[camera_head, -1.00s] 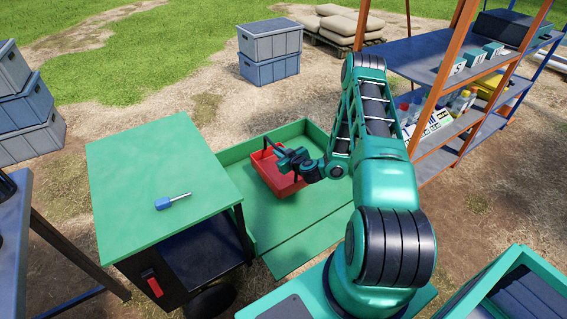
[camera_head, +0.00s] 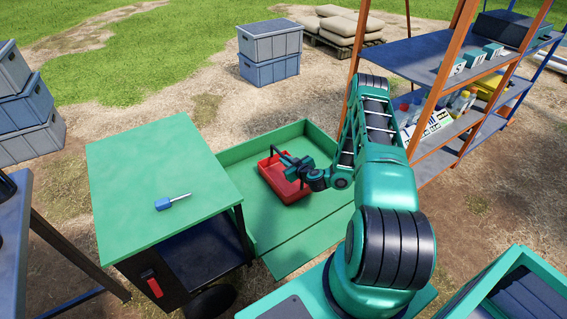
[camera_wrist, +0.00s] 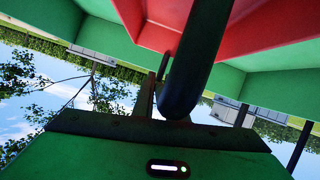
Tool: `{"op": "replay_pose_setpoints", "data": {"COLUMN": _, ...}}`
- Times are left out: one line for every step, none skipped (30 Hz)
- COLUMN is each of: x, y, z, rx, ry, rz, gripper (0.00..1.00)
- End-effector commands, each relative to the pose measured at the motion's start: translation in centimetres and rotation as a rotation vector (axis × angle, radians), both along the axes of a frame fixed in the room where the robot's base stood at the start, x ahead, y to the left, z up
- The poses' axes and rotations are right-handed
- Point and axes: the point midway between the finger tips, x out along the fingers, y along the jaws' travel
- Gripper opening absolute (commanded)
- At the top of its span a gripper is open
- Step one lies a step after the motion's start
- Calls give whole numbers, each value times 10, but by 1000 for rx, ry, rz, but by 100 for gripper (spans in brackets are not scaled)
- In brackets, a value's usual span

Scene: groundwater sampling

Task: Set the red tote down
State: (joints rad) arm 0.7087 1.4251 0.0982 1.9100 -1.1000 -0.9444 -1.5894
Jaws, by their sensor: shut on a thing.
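The red tote (camera_head: 283,187) is a shallow open box with a dark handle over it. It is in or just above the green tray (camera_head: 326,201) in the middle of the head view; I cannot tell whether its base touches the tray floor. My gripper (camera_head: 291,165) is over the tote, shut on its handle. In the wrist view the dark handle bar (camera_wrist: 190,70) crosses in front of the tote's red wall (camera_wrist: 262,28), with the green tray wall (camera_wrist: 50,17) beyond. The fingertips are partly hidden behind the handle.
A green-topped cabinet (camera_head: 158,164) with a blue-handled tool (camera_head: 172,202) stands left of the tray. An orange-framed shelf unit (camera_head: 440,88) stands to the right. Grey and blue crates (camera_head: 270,45) are stacked behind on open ground. The tray's front part is bare.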

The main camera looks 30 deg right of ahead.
Motion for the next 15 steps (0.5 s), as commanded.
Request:
{"op": "replay_pose_setpoints", "data": {"x": 0, "y": 0, "z": -1, "rx": 0, "ry": -1, "rz": 0, "gripper": 0}}
{"op": "replay_pose_setpoints", "data": {"x": 0, "y": 0, "z": -2, "rx": 0, "ry": 0, "rz": 0, "gripper": 14}}
{"op": "replay_pose_setpoints", "data": {"x": 0, "y": 0, "z": -1, "rx": 0, "ry": 0, "rz": 0, "gripper": 24}}
{"op": "replay_pose_setpoints", "data": {"x": 0, "y": 0, "z": -1, "rx": 0, "ry": 0, "rz": 0, "gripper": 31}}
{"op": "replay_pose_setpoints", "data": {"x": 0, "y": 0, "z": -1, "rx": 0, "ry": 0, "rz": 0, "gripper": 31}}
{"op": "replay_pose_setpoints", "data": {"x": 0, "y": 0, "z": -1, "rx": 0, "ry": 0, "rz": 0, "gripper": 31}}
{"op": "replay_pose_setpoints", "data": {"x": 0, "y": 0, "z": -1, "rx": 0, "ry": 0, "rz": 0, "gripper": 31}}
{"op": "replay_pose_setpoints", "data": {"x": 0, "y": 0, "z": -1, "rx": 0, "ry": 0, "rz": 0, "gripper": 31}}
{"op": "replay_pose_setpoints", "data": {"x": 0, "y": 1, "z": -1, "rx": 0, "ry": 0, "rz": 1, "gripper": 31}}
{"op": "replay_pose_setpoints", "data": {"x": 0, "y": 1, "z": -1, "rx": 0, "ry": 0, "rz": 1, "gripper": 31}}
{"op": "replay_pose_setpoints", "data": {"x": 0, "y": 1, "z": -1, "rx": 0, "ry": 0, "rz": 1, "gripper": 31}}
{"op": "replay_pose_setpoints", "data": {"x": 0, "y": 1, "z": -1, "rx": 0, "ry": 0, "rz": 1, "gripper": 31}}
{"op": "replay_pose_setpoints", "data": {"x": 0, "y": 1, "z": -1, "rx": -1, "ry": 0, "rz": 1, "gripper": 31}}
{"op": "replay_pose_setpoints", "data": {"x": 0, "y": 1, "z": 0, "rx": -1, "ry": 0, "rz": 1, "gripper": 31}}
{"op": "replay_pose_setpoints", "data": {"x": -1, "y": 1, "z": 1, "rx": 0, "ry": 1, "rz": 1, "gripper": 31}}
